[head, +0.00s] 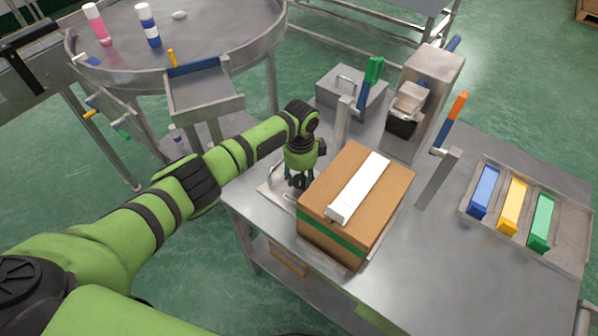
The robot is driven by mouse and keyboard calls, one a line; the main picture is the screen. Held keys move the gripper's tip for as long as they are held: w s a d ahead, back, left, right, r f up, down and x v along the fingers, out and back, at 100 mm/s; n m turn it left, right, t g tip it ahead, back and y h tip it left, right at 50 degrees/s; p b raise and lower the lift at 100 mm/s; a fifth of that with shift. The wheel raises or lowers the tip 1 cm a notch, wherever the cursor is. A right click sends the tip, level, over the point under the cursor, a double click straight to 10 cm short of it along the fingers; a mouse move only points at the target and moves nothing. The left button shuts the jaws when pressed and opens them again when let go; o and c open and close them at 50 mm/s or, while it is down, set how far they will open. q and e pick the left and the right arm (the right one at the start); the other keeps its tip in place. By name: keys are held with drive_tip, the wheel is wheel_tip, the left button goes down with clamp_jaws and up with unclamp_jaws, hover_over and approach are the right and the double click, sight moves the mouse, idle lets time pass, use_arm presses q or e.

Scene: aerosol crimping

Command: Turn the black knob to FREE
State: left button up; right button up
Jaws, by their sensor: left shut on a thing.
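My left gripper (297,183) points down at the left edge of the steel table, just left of the cardboard box. Its dark fingers are closed around a small black knob (299,181), which shows only in part between them. The knob sits over a pale metal plate (272,188) on the table. The fingers and the box hide much of the plate, and no FREE marking can be read. My right gripper is not in view.
The cardboard box (325,233) with a white strip on top stands close to the gripper. Behind are a green-handled lever (373,70), a grey lidded box (351,93) and a metal machine (434,75). An orange-handled lever (457,105) and a tray (566,258) with coloured blocks stand right.

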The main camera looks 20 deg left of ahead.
use_arm(q)
drive_tip(key=n, duration=0.2)
drive_tip(key=n+p, duration=0.1)
drive_tip(key=n, duration=0.1)
drive_tip(key=n+p, duration=0.1)
drive_tip(key=n, duration=0.1)
drive_tip(key=shift+d+r, duration=0.1)
drive_tip(key=shift+d, duration=0.15)
drive_tip(key=n, duration=0.2)
drive_tip(key=n+p, duration=0.1)
drive_tip(key=n, duration=0.1)
drive_tip(key=shift+w+a, duration=0.15)
drive_tip(key=shift+w, duration=0.05)
drive_tip(key=shift+p, duration=0.3)
drive_tip(key=shift+w+a+r+n, duration=0.1)
drive_tip(key=shift+w+n, duration=0.05)
drive_tip(key=shift+n, duration=0.15)
drive_tip(key=o, duration=1.1)
drive_tip(key=shift+c, duration=0.2)
drive_tip(key=shift+o, duration=0.3)
drive_tip(key=shift+f, duration=0.2)
